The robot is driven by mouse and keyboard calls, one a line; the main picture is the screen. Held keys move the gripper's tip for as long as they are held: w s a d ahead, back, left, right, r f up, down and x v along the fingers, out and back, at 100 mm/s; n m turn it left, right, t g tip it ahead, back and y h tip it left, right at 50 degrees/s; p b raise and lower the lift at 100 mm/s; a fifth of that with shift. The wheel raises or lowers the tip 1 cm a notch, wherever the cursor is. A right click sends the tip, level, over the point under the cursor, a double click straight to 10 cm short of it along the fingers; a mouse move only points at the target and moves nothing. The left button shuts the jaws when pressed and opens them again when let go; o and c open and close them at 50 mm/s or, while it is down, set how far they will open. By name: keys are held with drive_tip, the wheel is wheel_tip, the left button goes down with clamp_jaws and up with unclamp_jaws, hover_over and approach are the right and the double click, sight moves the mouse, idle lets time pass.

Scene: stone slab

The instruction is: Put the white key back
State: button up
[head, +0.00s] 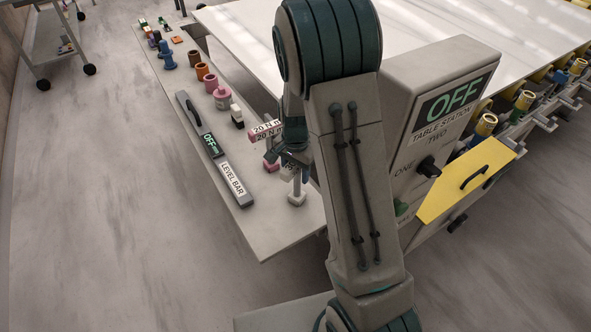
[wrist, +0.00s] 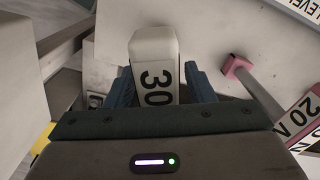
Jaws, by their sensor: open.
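The white key shows in the wrist view as a white block marked "30" (wrist: 154,55). It lies between the two blue fingers of my gripper (wrist: 160,78), which are apart; I cannot tell whether either touches it. In the head view the white key's pale foot (head: 297,199) stands on the grey side shelf (head: 262,225), below my gripper (head: 287,157). My gripper and arm hide part of the key there.
A pink key with a "20 N m" label (head: 265,130) stands close by on the left; its pink end (wrist: 236,68) shows in the wrist view. The level bar (head: 232,182) lies further left. The control box (head: 440,110) reading "OFF" stands right of my arm.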

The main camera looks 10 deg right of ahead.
wheel_tip(320, 180, up, 12)
drive_tip(key=shift+r+b, duration=0.1)
drive_tip(key=shift+b, duration=0.45)
